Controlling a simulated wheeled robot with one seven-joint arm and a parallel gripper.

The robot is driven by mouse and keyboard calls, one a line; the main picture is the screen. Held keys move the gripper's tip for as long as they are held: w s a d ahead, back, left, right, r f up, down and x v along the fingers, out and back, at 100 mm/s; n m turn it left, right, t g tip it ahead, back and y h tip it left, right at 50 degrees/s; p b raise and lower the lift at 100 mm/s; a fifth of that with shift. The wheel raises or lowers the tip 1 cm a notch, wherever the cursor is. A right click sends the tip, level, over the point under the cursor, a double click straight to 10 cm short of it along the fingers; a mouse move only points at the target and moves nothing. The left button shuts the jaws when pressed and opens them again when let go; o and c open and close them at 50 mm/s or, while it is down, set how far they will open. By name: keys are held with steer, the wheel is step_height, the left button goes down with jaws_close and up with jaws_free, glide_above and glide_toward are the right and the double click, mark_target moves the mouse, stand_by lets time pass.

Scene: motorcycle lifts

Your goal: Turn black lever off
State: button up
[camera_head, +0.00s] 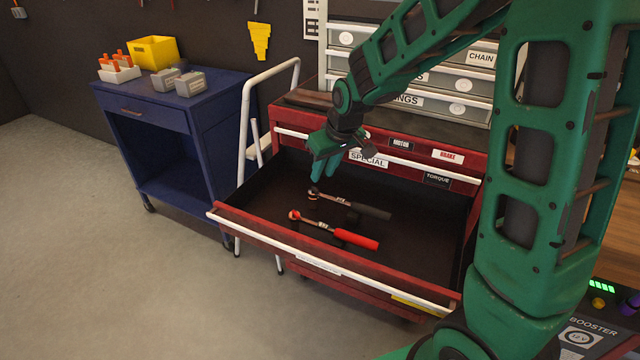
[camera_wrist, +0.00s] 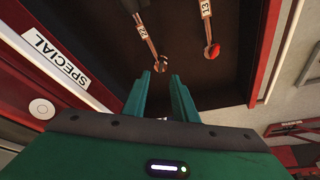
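A wrench with a black handle (camera_head: 372,211) lies in an open red drawer, its metal head pointing left. A similar wrench with a red handle (camera_head: 356,239) lies nearer the drawer's front. My gripper (camera_head: 326,172) points down over the back left of the drawer, above the black wrench's head. In the wrist view my gripper (camera_wrist: 160,88) is open and empty. The metal shaft of one wrench (camera_wrist: 147,38), tagged 12, ends just beyond the fingertips, apart from them. The other wrench (camera_wrist: 208,30), tagged 13, is to its right. No lever on a machine is clearly visible.
The red drawer (camera_head: 330,263) has a raised front edge with a white rail. A blue cart (camera_head: 150,120) with boxes stands left, beside a white tubular frame (camera_head: 245,120). Grey labelled drawers (camera_head: 455,78) stand behind. A booster unit (camera_head: 600,320) is at lower right. Floor at left is clear.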

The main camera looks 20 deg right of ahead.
mark_target(316, 189)
steer(key=x, duration=0.7)
steer(key=shift+a, duration=0.1)
